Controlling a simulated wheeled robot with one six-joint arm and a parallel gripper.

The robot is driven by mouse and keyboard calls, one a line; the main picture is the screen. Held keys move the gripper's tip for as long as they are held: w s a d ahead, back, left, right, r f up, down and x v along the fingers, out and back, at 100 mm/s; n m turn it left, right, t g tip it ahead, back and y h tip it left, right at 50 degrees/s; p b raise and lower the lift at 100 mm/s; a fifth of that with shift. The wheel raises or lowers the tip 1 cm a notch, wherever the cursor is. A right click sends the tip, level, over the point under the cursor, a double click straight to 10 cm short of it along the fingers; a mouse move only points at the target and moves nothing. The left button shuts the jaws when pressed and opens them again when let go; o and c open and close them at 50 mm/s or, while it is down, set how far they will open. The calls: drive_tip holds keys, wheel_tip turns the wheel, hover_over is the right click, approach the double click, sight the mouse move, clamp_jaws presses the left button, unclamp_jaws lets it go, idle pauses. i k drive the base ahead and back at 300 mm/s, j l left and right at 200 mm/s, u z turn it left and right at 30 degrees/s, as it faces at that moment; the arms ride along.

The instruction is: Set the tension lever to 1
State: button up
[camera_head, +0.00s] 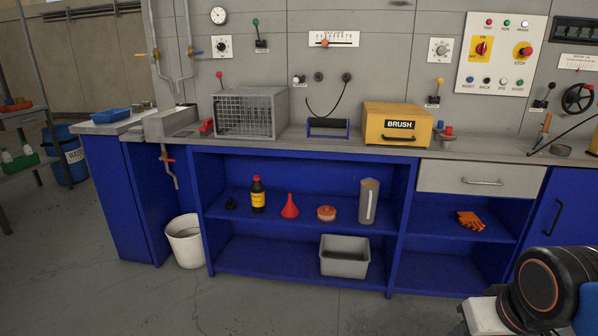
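Several levers are on the grey wall panel in the head view, and their labels are too small to read, so I cannot tell which is the tension lever. One has a green knob (256,23) at upper left. One has a yellow knob (439,81) right of the yellow box. One has a black knob (551,86) at the right. A red-knobbed lever (220,75) stands behind the mesh cage. My gripper is out of view; only part of my arm shows at the lower right.
A grey counter (370,148) runs below the panel, holding a mesh cage (245,113) and a yellow BRUSH box (398,124). A handwheel (577,98) is at the right. A white bucket (185,240) stands at the left. The front floor is clear.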

sight(255, 21)
drive_tip(key=i+l+u, duration=0.1)
drive_tip(key=i+u, duration=0.15)
drive_tip(key=i, duration=0.15)
drive_tip(key=i+l+u, duration=0.25)
drive_tip(key=i, duration=0.15)
drive_tip(key=i+l+u, duration=0.3)
drive_tip(key=i+j, duration=0.1)
